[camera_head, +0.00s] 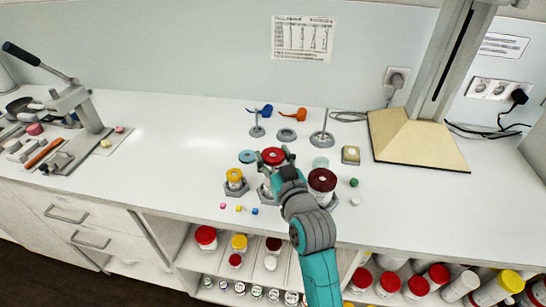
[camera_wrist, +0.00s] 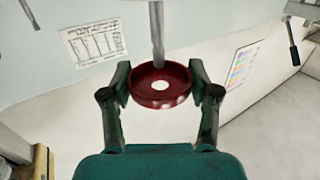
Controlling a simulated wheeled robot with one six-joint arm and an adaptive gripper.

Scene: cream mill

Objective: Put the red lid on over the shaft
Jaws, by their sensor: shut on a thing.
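The red lid (camera_head: 273,155) is a shallow round cap with a hole in its middle. My gripper (camera_wrist: 160,92) is shut on the lid (camera_wrist: 160,103), one finger on each side of its rim. In the wrist view, a grey upright shaft (camera_wrist: 157,25) ends visually at the lid's far rim, beside the hole; I cannot tell its distance. In the head view, the gripper (camera_head: 272,159) is over the middle of three jar places, and my arm hides much of what is below. Two thin metal shafts on round bases stand behind, at left (camera_head: 257,122) and right (camera_head: 322,127).
A yellow-lidded jar (camera_head: 235,176) stands left of my gripper and a dark red-lidded jar (camera_head: 322,179) right. Small coloured cubes (camera_head: 239,208) lie in front. A grey ring (camera_head: 287,134) lies behind. A tall column on a beige base (camera_head: 415,145) stands at the back right. The counter's left-middle is clear.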

